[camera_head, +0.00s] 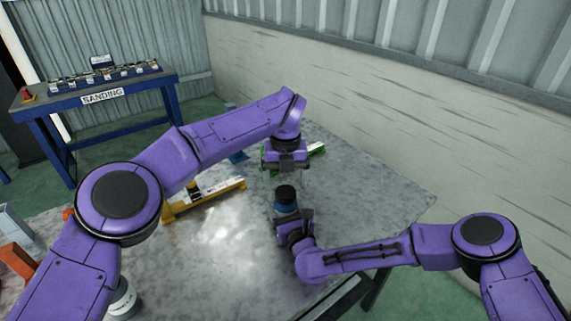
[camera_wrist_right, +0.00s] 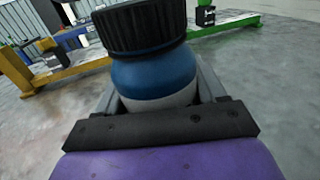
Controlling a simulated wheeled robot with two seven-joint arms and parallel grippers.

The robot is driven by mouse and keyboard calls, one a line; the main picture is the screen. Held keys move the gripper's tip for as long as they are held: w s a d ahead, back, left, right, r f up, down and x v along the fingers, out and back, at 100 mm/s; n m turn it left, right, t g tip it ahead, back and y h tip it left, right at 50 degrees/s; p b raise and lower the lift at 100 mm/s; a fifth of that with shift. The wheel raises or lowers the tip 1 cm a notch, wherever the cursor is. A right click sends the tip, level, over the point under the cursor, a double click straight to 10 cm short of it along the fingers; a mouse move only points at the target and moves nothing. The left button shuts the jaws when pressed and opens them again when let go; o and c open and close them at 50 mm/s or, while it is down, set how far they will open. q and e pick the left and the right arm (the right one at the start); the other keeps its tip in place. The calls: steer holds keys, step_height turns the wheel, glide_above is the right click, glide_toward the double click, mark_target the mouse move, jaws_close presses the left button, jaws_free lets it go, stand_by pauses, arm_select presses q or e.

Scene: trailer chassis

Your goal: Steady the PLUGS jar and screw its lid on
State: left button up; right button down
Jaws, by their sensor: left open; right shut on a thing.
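The jar (camera_head: 286,207) has a blue and white body and stands upright on the grey table. It also shows close up in the right wrist view (camera_wrist_right: 155,78). A black ribbed lid (camera_head: 286,193) sits on its top; in the right wrist view the lid (camera_wrist_right: 140,26) looks level with the jar's mouth, but I cannot tell how tight it is. No label is readable. My right gripper (camera_wrist_right: 158,98) is shut around the jar's body from the near side. My left gripper (camera_head: 285,168) is open and empty, above and beyond the lid, pointing down, apart from it.
A yellow frame (camera_head: 207,199) lies left of the jar, and a green frame (camera_head: 317,149) lies behind my left gripper. Another jar (camera_head: 123,301) stands near the front left. The table (camera_head: 375,205) is clear to the right. A blue SANDING bench (camera_head: 100,95) stands beyond.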

arm_select(q)
step_height(320, 180, up, 9)
steer(key=shift+r, duration=0.2)
arm_select(e)
jaws_free()
steer(key=shift+s+d+f, duration=0.1)
steer(key=shift+s+d, duration=0.05)
steer(key=shift+s, duration=0.25)
arm_select(q)
step_height(320, 180, down, 3)
steer(key=b, duration=0.3)
steer(key=shift+f, duration=0.1)
arm_select(e)
steer(key=v, duration=0.9)
steer(key=shift+s+d, duration=0.1)
steer(key=shift+s, duration=0.25)
arm_select(q)
steer(key=shift+f, duration=0.1)
